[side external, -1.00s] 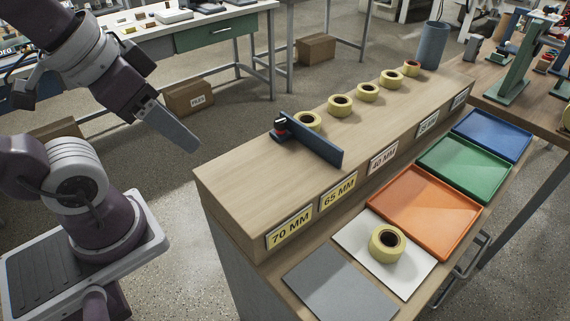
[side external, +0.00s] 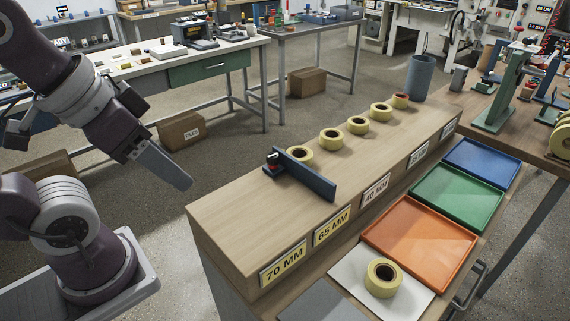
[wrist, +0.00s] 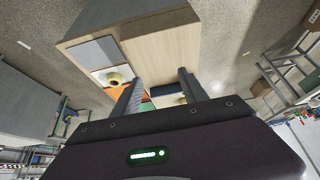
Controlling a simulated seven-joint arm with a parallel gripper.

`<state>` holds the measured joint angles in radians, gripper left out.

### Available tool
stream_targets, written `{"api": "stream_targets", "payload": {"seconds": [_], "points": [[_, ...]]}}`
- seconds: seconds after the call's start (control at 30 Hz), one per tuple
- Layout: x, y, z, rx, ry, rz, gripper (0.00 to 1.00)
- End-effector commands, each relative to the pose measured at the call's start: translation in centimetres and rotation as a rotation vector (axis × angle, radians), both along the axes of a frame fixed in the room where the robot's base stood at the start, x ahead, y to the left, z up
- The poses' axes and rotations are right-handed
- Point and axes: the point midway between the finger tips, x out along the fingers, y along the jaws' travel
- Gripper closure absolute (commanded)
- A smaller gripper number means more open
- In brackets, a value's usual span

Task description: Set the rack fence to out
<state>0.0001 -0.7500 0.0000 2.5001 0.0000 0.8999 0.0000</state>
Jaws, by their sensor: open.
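The rack fence (side external: 305,174) is a dark blue upright plate standing across the wooden rack top (side external: 240,210), between the near end and the row of tape rolls. My gripper (side external: 181,183) is in the air left of the rack's near end, apart from the fence. In the wrist view my gripper (wrist: 161,88) shows two spread fingers with nothing held between them. The rack top also shows there (wrist: 165,52).
Several yellow tape rolls (side external: 331,135) stand in a row behind the fence, with a grey-blue cup (side external: 419,78) at the far end. Size labels (side external: 283,264) line the rack front. Below are orange (side external: 420,235), green and blue trays and one roll (side external: 383,278) on a white sheet.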

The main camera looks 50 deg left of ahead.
Motion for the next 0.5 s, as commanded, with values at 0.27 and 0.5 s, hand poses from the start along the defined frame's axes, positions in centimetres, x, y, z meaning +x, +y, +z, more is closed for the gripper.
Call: {"api": "stream_targets", "payload": {"seconds": [0.27,0.5], "points": [[0.0,0.0,0.0,0.000,0.000,0.000,0.49],[2.1,0.0,1.0,0.052,0.041,-0.099,0.69]]}}
